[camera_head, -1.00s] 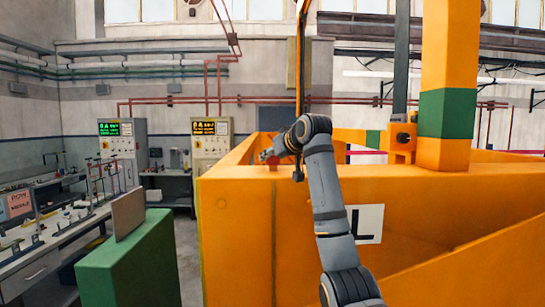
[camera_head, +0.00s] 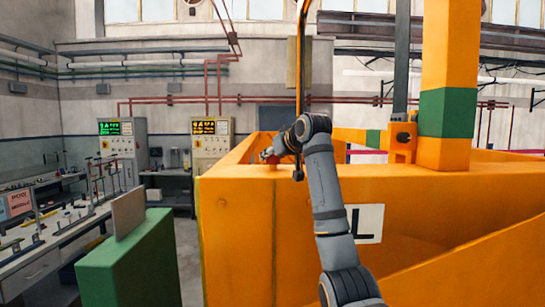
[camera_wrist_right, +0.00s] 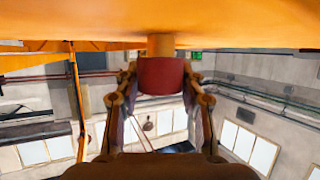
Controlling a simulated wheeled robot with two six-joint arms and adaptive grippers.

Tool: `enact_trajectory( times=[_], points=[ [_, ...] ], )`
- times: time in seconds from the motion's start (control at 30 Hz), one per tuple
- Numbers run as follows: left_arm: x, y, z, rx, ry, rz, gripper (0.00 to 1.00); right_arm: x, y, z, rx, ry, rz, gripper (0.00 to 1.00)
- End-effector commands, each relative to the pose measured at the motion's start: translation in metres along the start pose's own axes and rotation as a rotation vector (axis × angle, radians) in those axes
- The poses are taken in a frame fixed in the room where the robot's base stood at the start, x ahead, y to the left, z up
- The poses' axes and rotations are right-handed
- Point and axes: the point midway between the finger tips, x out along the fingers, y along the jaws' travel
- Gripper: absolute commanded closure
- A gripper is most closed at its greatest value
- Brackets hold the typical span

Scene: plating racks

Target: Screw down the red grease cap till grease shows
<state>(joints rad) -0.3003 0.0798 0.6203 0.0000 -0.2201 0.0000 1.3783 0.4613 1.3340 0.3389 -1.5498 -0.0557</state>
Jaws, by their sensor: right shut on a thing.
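The red grease cap (camera_wrist_right: 160,75) shows in the right wrist view, joined to a short tan stem (camera_wrist_right: 160,45) that meets an orange surface. My right gripper (camera_wrist_right: 160,86) is shut on the cap, with one finger at each side of it. In the head view my right gripper (camera_head: 269,156) is small at the orange frame's top edge, at the end of my right arm. The cap is hard to make out there. No grease can be made out. My left gripper is not in view.
The large orange frame (camera_head: 235,235) fills the middle and right, with an upright post (camera_head: 447,80) banded in green. A green block (camera_head: 130,265) with a panel (camera_head: 128,213) stands at front left.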

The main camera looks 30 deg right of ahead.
Motion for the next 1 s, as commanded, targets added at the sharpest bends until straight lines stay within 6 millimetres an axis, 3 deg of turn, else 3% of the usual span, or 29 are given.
enact_trajectory(
  times=[0.8,0.83,1.0],
  points=[
    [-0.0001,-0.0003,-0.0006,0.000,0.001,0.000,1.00,-0.0009,0.0005,-0.0014,-0.001,0.004,0.001,0.92],
    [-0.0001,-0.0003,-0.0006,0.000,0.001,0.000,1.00,-0.0010,0.0005,-0.0014,-0.001,0.004,0.001,0.56],
    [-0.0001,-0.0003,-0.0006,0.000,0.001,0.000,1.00,-0.0007,0.0004,-0.0010,-0.001,0.003,0.001,0.37]
  ],
)
